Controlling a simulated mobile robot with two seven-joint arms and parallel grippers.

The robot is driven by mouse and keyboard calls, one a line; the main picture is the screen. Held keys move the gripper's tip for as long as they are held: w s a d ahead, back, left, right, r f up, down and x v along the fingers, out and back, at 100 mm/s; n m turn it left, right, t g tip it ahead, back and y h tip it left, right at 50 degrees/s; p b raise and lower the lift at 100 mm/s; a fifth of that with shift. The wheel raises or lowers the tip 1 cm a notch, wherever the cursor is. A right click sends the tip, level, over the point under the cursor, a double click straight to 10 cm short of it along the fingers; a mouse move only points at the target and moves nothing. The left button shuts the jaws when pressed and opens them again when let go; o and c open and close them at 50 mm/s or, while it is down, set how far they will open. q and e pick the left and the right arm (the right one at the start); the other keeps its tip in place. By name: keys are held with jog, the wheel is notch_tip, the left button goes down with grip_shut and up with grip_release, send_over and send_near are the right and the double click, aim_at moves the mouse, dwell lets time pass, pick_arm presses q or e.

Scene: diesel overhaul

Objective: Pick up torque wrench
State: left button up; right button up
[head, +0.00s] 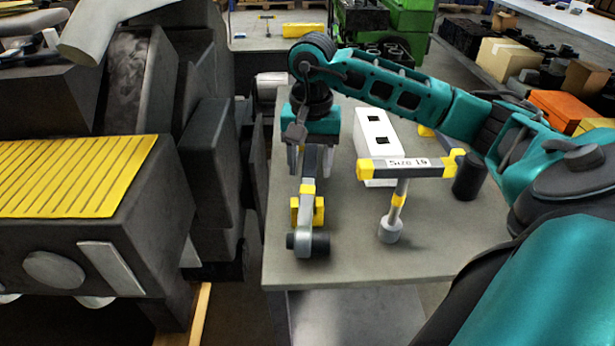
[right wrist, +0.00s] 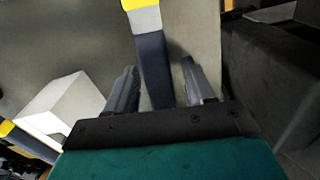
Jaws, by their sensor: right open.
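The torque wrench (head: 307,215) lies along the left side of the grey table, its round grey and black head toward the near edge. It has yellow parts around its shaft and a dark handle. My right gripper (head: 308,165) is above the handle, open, pointing down. In the right wrist view, the dark handle (right wrist: 153,62) lies between the two spread fingers of the right gripper (right wrist: 159,70), with a visible gap on each side. The far end of the handle is hidden under the gripper. My left gripper is not in view.
A T-handled tool labelled "Size 19" (head: 397,195) stands right of the wrench on the table (head: 350,255). A white box (head: 374,135) is behind it and a dark cylinder (head: 468,176) at right. A large dark engine (head: 80,245) stands close along the table's left.

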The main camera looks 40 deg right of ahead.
jog(key=shift+c, duration=0.2)
grip_shut()
jog(key=shift+r, duration=0.1)
dwell(1.0)
